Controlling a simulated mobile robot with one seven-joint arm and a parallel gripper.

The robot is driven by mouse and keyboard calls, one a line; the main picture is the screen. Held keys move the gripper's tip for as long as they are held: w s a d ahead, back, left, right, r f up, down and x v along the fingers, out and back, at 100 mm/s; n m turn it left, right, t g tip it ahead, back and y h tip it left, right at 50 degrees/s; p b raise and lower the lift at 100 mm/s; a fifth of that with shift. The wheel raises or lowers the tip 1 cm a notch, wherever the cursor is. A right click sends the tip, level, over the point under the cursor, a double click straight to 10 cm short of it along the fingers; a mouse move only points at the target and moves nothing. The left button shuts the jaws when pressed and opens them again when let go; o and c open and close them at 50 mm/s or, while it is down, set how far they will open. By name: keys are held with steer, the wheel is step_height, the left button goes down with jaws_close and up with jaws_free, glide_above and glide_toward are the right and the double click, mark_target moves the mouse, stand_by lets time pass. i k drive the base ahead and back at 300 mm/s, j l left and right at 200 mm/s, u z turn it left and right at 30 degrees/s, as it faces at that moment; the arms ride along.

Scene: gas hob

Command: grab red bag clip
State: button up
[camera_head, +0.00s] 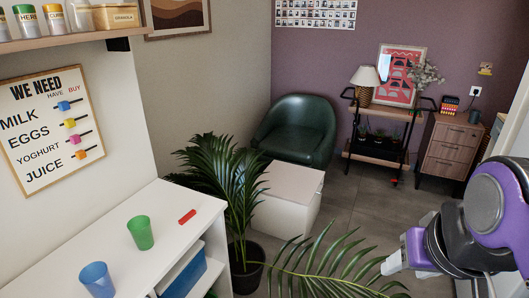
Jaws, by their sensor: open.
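The red bag clip (187,216) lies flat on the white countertop (172,199), near its right edge. A green cup (140,232) stands to its left and a blue cup (97,280) stands nearer the front. My gripper (388,264) is at the lower right, well apart from the clip and to the right of the counter. Its pale tip points left; it is open, and I see nothing held in it. My purple and grey arm hides part of the right side.
A palm plant (225,180) rises beside the counter's right edge, with fronds spreading toward my gripper. A blue bin (184,275) sits under the counter. A white box (285,200) and a green armchair (295,132) stand behind. Grey floor (350,213) is open at centre right.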

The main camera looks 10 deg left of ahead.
mark_target(188, 216)
steer(key=i+j+u, duration=0.1)
steer(key=u, duration=0.3)
steer(key=i+u, duration=0.35)
steer(key=i+j+u, duration=0.1)
steer(key=u, duration=0.3)
steer(key=i+u, duration=0.2)
steer(key=u, duration=0.2)
steer(key=l+u, duration=0.45)
steer(key=l, duration=0.35)
steer(key=l+u, duration=0.15)
steer(key=l, duration=0.25)
steer(key=k+l+u, duration=0.15)
steer(key=l, duration=0.25)
steer(key=k+l+u, duration=0.15)
steer(key=l, duration=0.2)
